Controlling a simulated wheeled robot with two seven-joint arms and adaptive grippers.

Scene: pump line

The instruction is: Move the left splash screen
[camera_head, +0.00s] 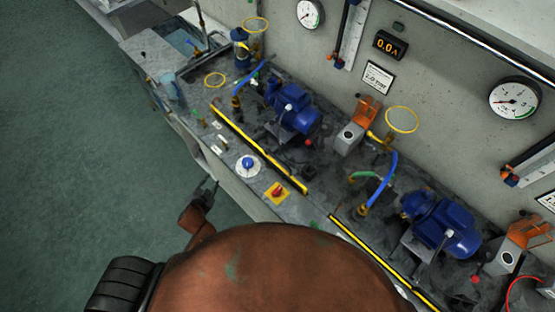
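The left splash screen (258,150) shows as a long yellow-and-black striped edge along the front of the pump bench, in front of the left blue pump. Any clear panel on it is too faint to make out. A second striped edge, the right splash screen (384,264), runs along the front further right. My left gripper (211,187) is low in front of the bench, left of the left screen's near end and apart from it. Its dark fingers look spread, with nothing between them. My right gripper is not in view.
A blue pump (291,108) and another blue pump (441,224) stand behind the screens. A blue knob (248,163) and a red switch on a yellow plate (278,191) sit on the front ledge. Gauges hang on the wall. Green floor (70,150) at left is clear.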

